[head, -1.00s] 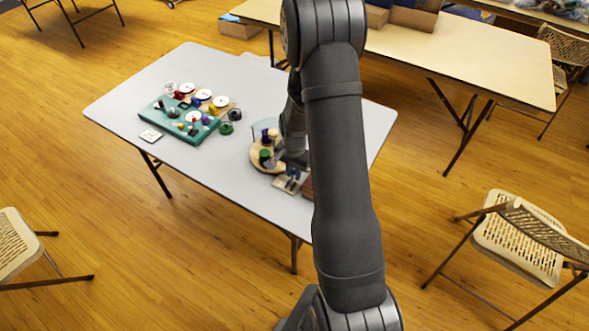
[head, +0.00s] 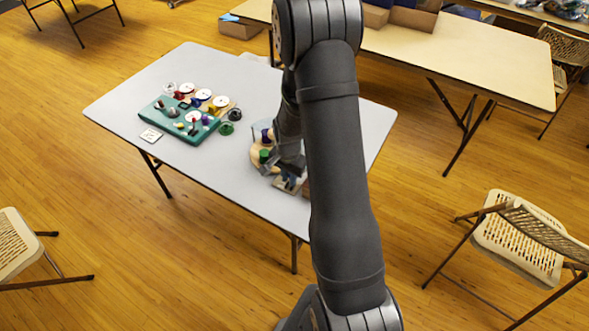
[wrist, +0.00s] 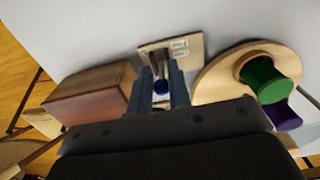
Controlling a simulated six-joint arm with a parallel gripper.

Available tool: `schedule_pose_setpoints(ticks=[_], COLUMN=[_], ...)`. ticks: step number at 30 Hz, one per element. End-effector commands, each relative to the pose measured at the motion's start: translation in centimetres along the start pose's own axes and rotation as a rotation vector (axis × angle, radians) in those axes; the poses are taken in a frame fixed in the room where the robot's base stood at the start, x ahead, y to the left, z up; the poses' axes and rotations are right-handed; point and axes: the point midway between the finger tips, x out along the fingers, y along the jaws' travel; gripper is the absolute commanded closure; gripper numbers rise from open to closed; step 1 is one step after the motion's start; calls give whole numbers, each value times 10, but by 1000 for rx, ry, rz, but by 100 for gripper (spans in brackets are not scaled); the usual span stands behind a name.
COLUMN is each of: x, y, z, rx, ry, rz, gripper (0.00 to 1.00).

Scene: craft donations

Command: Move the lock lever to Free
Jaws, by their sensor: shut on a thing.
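Two small labels (wrist: 179,48) sit on the plate, too small to read. My gripper (wrist: 161,85) has its two blue-grey fingers on either side of the knob, shut on it. In the head view my gripper (head: 287,176) is over the plate (head: 281,186) at the table's front right. The gripper hides most of the lever there, and I cannot tell which label the lever points to.
A reddish-brown wooden box (wrist: 95,95) stands left of the plate in the wrist view. A round wooden stand (wrist: 222,78) with a green spool (wrist: 268,80) and a purple spool (wrist: 283,116) is close on the right. A teal board (head: 176,123) with several controls lies farther left on the grey table (head: 225,75).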

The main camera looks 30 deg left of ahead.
Motion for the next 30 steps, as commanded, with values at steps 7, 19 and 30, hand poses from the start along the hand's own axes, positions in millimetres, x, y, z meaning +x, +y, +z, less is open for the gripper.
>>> schedule_pose_setpoints(ticks=[7, 19, 30], x=[0, 2, 3], y=[0, 0, 0], z=[4, 17, 20], rx=[0, -1, 0], ry=[-2, -2, 0], rz=[1, 1, 0], gripper=[96, 97, 100])
